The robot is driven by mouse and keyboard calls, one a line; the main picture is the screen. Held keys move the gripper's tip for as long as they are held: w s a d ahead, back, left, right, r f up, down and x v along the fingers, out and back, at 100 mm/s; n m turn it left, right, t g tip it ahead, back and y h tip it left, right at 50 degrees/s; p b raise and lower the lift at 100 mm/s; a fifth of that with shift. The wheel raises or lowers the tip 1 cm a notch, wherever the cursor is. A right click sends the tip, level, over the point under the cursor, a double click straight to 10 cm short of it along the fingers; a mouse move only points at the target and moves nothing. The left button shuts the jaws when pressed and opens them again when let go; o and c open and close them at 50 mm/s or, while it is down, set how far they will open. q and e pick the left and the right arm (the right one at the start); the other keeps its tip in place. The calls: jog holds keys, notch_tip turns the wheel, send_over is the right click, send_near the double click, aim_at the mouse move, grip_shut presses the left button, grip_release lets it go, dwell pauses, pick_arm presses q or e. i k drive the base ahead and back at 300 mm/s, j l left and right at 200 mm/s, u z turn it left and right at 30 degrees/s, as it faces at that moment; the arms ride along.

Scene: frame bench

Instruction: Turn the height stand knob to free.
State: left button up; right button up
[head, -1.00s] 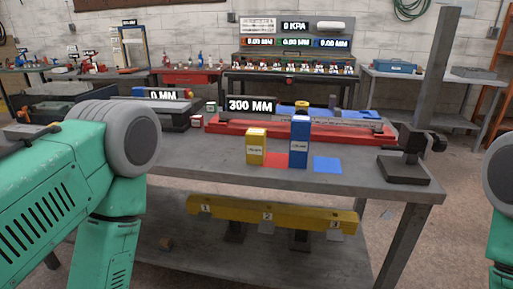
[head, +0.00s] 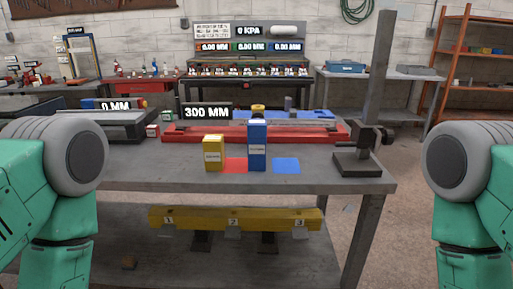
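A dark height stand (head: 358,160) stands at the right end of the grey workbench, with a square base and a black clamp-like head. A small dark part that may be its knob (head: 387,135) sticks out at the head's right side; its setting is too small to read. A tall grey post (head: 380,70) rises behind the head. My green left arm fills the left edge and my green right arm the right edge, both in front of the bench. Neither gripper shows in the head view.
On the workbench (head: 310,180) stand a yellow block (head: 214,153) and a taller blue block (head: 257,147), beside red and blue squares. A red rail fixture (head: 190,134) lies behind them. A yellow numbered beam (head: 250,220) is below. Floor at right is clear.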

aim_at(388, 136)
jog(key=l+u, duration=0.1)
jog(key=l, duration=0.5)
jog(key=l+u, duration=0.1)
jog(key=l, duration=0.5)
jog(key=k+l+u, duration=0.1)
jog(key=l, duration=0.5)
jog(key=l+u, duration=0.1)
jog(key=l, duration=0.5)
jog(key=k+l+u, duration=0.1)
jog(key=l, duration=0.5)
jog(key=i+l+z, duration=0.15)
jog(key=k, duration=0.05)
